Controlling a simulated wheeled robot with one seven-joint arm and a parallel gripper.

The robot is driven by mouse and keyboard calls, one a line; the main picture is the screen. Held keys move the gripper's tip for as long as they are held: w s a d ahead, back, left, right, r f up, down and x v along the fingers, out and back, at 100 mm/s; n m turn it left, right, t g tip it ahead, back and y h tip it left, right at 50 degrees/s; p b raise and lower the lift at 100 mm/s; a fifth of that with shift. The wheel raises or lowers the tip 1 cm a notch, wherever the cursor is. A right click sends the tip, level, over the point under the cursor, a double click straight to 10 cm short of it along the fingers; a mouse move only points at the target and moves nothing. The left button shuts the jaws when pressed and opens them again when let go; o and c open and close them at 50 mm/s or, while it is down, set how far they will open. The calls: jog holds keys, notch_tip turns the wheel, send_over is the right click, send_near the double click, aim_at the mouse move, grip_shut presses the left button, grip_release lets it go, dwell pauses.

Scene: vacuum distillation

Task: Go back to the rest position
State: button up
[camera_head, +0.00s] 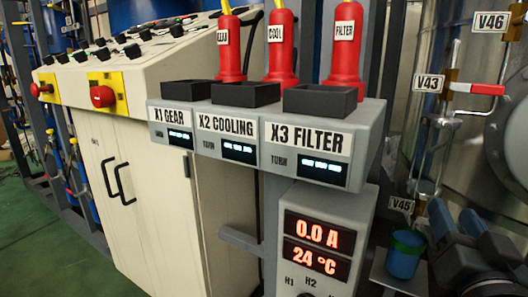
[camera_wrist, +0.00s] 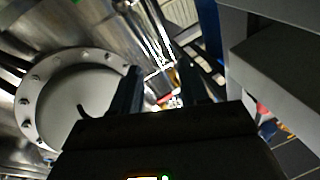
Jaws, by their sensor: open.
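My gripper (camera_wrist: 160,88) shows in the wrist view with its two dark fingers apart and nothing visible between them. In the head view, the dark blue-grey end of my arm (camera_head: 468,250) is at the lower right, partly cut off by the frame. It is just right of a blue cup with a green rim (camera_head: 405,254), below the V45 tag (camera_head: 401,205). I cannot tell from this angle whether it touches the cup.
The X1, X2 and X3 panel (camera_head: 306,142) carries three red plugs (camera_head: 345,50) in the centre. A cream control cabinet (camera_head: 130,180) stands left. A metal vessel with a round flange (camera_wrist: 70,95) fills the wrist view's left; a grey box (camera_wrist: 285,70) is right. Green floor (camera_head: 45,240) is clear.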

jog(key=s+a+f+n+g+y, duration=0.2)
jog(key=s+a+f+n+y, duration=0.15)
jog(key=s+f, duration=0.75)
jog(key=s+a+f+n+g+y, duration=0.1)
jog(key=s+a+f+n+y, duration=0.45)
jog(key=s, duration=0.95)
jog(key=s+f+m+g+h, duration=0.1)
jog(key=s+m+h, duration=0.1)
jog(key=s, duration=0.7)
notch_tip(320, 180, up, 13)
jog(key=p, duration=1.2)
jog(key=shift+w+f, duration=0.2)
